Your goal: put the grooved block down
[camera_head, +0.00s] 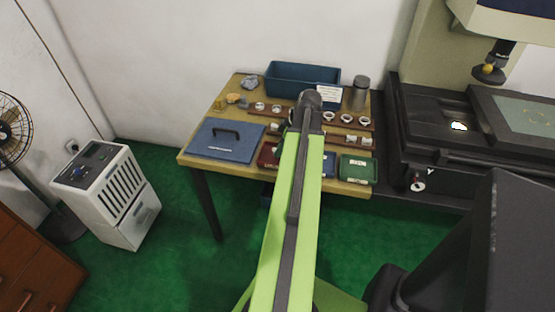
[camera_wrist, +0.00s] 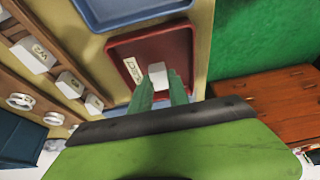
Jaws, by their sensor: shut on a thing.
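In the wrist view, my gripper (camera_wrist: 162,88) is shut on a small pale grey block (camera_wrist: 157,72), which I take to be the grooved block. The block's end sticks out past the green fingertips; no groove is clear from this angle. It is over the red tray (camera_wrist: 181,48), which has a white label (camera_wrist: 133,70) along one side. I cannot tell whether the block touches the tray floor. In the head view, my arm hides the gripper and block, and part of the red tray (camera_head: 268,155) shows left of the arm.
Racks hold rings (camera_head: 330,115) and pale blocks (camera_wrist: 70,83). A blue bin (camera_head: 300,75) and a grey flask (camera_head: 360,92) stand behind.

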